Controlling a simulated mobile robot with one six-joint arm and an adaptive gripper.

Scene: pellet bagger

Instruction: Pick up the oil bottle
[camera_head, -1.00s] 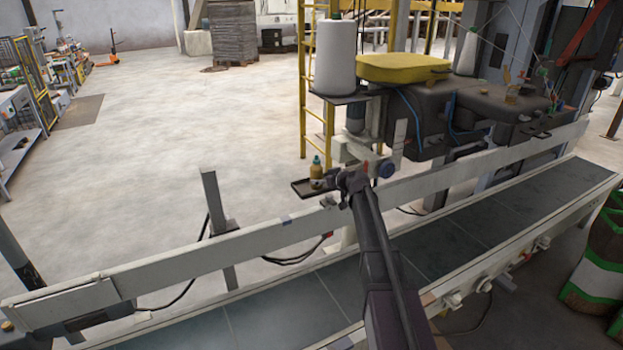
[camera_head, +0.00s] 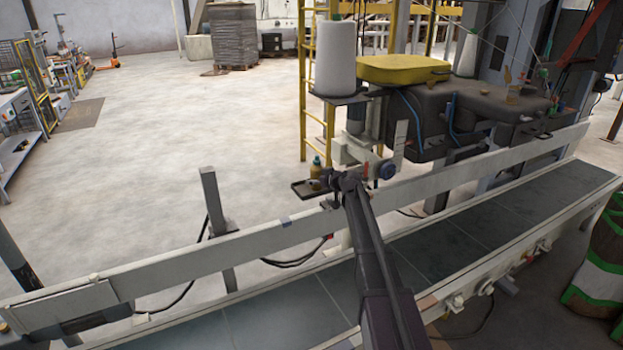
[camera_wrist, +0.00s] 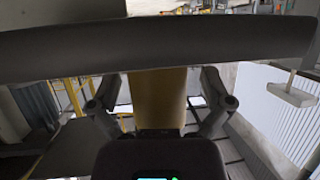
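The oil bottle (camera_head: 316,167) is small and yellow-brown with a greenish cap. It stands upright at a small dark tray (camera_head: 301,189) beyond the conveyor rail. My gripper (camera_head: 327,180) is at the bottle and hides part of it in the head view. In the wrist view the yellow bottle body (camera_wrist: 158,98) lies between the two fingers of my gripper (camera_wrist: 160,100). The fingers are apart, with a gap visible on each side of the bottle. The bottle's top is hidden in the wrist view by a dark bar across the picture.
A pale side rail (camera_head: 230,247) and the conveyor belt (camera_head: 290,308) run under my arm. The floor beyond the tray is clear.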

